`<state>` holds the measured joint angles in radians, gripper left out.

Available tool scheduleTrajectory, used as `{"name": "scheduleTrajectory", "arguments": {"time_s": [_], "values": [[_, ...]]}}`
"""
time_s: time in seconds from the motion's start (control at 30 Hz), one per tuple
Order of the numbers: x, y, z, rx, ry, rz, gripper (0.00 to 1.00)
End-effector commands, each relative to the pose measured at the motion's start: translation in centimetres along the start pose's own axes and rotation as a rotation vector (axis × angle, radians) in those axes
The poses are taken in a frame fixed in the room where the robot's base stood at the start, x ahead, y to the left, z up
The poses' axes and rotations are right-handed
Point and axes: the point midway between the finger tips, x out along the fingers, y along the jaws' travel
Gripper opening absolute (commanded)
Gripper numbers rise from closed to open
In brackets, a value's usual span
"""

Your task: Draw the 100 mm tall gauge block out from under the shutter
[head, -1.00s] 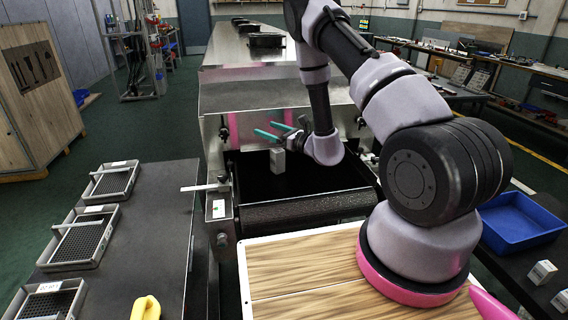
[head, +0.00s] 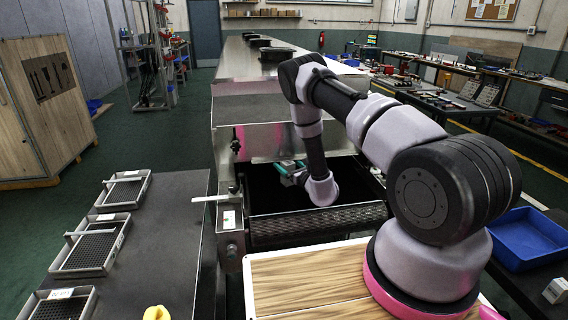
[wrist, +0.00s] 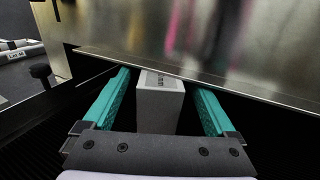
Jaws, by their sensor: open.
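The gauge block (wrist: 160,103) is a pale grey upright block with small dark marking on its top. In the wrist view it stands between the two teal fingers of my gripper (wrist: 164,84), with a dark gap on each side. My gripper is open. The shutter (wrist: 215,42) is a shiny metal sheet; its lower edge runs just behind the block's top, and I cannot tell whether they touch. In the head view my gripper (head: 289,169) is low in front of the shutter (head: 268,143), and the block is not clearly visible there.
A dark roller (head: 318,223) crosses the dryer mouth in front of my gripper. Mesh trays (head: 90,245) lie on the dark table to the left. A blue bin (head: 527,238) stands on the right. The shutter hangs close over the fingers.

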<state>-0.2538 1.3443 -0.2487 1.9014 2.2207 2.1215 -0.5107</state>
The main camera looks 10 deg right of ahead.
Motion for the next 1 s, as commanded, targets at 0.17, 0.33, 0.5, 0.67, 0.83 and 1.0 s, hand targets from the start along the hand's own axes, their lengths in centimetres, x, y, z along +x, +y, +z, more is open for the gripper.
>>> {"name": "scheduleTrajectory", "arguments": {"time_s": [0.17,0.33,0.5,0.67,0.83,1.0], "values": [[2.0,0.1,0.0,0.0,-0.002,0.002,0.91],[2.6,0.0,0.0,0.0,0.0,0.001,0.91],[2.6,0.0,0.0,0.001,0.0,0.001,0.91],[2.6,0.0,0.0,0.0,0.0,0.001,0.49],[2.6,0.0,0.0,0.0,0.0,0.001,0.0],[2.5,0.0,0.0,0.0,0.0,0.001,0.0]]}}
